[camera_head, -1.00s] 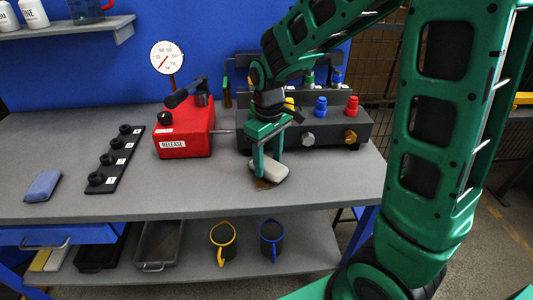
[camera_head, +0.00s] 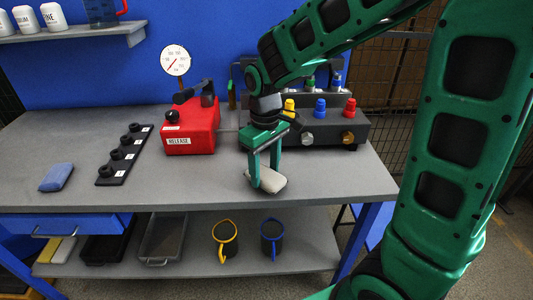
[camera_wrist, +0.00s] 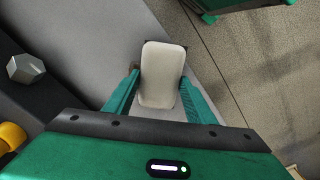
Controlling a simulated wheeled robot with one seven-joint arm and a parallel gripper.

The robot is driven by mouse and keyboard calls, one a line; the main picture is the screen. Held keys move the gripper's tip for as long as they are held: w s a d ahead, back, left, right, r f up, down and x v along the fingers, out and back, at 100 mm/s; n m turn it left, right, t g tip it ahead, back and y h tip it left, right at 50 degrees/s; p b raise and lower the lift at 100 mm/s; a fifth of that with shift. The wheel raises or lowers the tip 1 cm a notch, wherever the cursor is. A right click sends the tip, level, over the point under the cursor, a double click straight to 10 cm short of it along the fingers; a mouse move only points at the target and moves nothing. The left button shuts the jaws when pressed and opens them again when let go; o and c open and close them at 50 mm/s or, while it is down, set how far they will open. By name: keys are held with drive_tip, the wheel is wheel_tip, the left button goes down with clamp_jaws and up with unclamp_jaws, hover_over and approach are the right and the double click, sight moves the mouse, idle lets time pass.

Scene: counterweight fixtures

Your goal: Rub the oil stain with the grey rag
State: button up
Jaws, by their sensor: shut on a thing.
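My gripper (camera_head: 265,177) is shut on the grey rag (camera_head: 271,183), a pale, rounded pad, low at the front of the workbench (camera_head: 205,188). In the wrist view the rag (camera_wrist: 162,74) sits between the two green fingers. I cannot tell for certain whether its underside touches the bench. The oil stain does not show in the head view now, and the rag and fingers cover that area. In the wrist view a small brown patch (camera_wrist: 135,66) shows beside the left fingertip; it may be part of the stain.
A dark fixture with coloured knobs (camera_head: 320,107) stands behind my gripper. A red RELEASE box (camera_head: 190,140) with a gauge (camera_head: 175,60) is to its left. A black peg strip (camera_head: 125,154) and a blue pad (camera_head: 57,177) lie farther left. The bench between is clear.

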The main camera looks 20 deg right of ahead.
drive_tip(key=shift+s+d+r, duration=0.1)
drive_tip(key=shift+d+r, duration=0.2)
drive_tip(key=shift+r, duration=0.95)
drive_tip(key=shift+d+r, duration=0.1)
drive_tip(key=shift+r, duration=1.65)
